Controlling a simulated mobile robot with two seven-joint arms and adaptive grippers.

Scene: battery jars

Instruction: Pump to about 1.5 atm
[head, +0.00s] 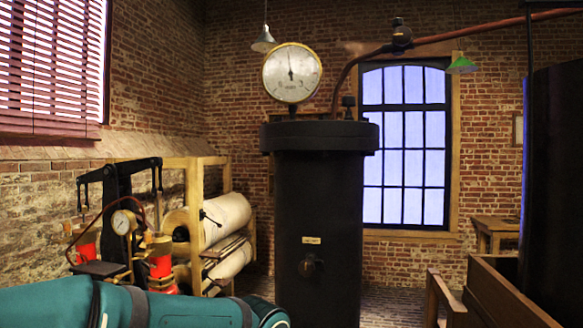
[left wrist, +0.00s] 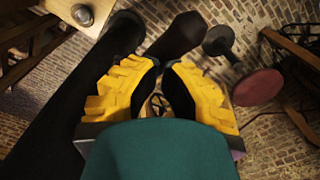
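The large round gauge (head: 292,72) sits above the black tank (head: 317,220) in the head view. Its needle points almost straight up, slightly left; the numerals are too small to read surely. The pump stands at left, with a black rocker (head: 118,185), red cylinders (head: 161,264) and a small gauge (head: 123,222). My teal left arm crosses in front of its lower part. In the left wrist view my left gripper (left wrist: 161,66) shows yellow toothed fingers with their ends close together. Whether anything is between them is unclear. My right gripper is in neither view.
A wooden rack (head: 192,180) with large pale rolls stands behind the pump. A wooden box (head: 505,295) and a dark cylinder (head: 555,190) are at right. The wrist view shows brick floor, a long black bar (left wrist: 70,95) and a dark red disc (left wrist: 258,87).

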